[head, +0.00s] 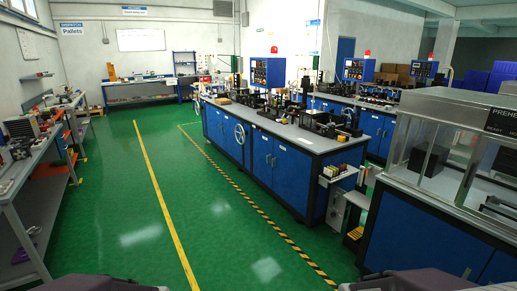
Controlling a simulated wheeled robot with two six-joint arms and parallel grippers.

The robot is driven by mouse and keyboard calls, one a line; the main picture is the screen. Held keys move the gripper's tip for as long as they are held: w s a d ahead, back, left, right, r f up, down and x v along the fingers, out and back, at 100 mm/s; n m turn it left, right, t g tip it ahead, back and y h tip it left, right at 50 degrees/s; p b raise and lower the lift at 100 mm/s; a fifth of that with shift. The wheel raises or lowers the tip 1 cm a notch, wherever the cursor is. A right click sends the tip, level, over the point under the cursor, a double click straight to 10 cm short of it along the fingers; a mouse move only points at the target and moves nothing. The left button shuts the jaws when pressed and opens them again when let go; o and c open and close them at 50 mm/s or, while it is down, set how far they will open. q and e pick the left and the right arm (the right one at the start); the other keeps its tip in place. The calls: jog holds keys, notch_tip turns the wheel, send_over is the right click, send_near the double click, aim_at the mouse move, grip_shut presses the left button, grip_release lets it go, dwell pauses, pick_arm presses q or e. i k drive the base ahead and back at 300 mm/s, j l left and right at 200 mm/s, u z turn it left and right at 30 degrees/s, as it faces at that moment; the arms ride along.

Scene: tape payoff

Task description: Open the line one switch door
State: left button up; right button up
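A long line bench (285,130) with a grey top and blue cabinets stands right of centre. Its blue doors (262,152) look shut, and a round handwheel (240,134) sits on its front. A blue control box (267,72) with a red beacon rises above it. A second blue control box (354,69) stands farther right. I cannot tell which of these is the line one switch door, as any label is too small to read. Neither gripper is in view. Only grey parts of my own body show at the bottom edge.
A green floor aisle (120,215) lies clear, with a yellow line (155,190) and a black-yellow striped line (240,207). Cluttered shelving (40,165) stands left. A glass-sided preheat station (450,150) stands close on the right. A workbench (140,88) is at the back.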

aim_at(292, 168)
jog(key=i, duration=4.05)
jog(key=i+u, duration=0.15)
jog(key=i, duration=0.65)
jog(key=i+l+u, duration=0.1)
jog(key=i, duration=0.65)
jog(key=l, duration=0.1)
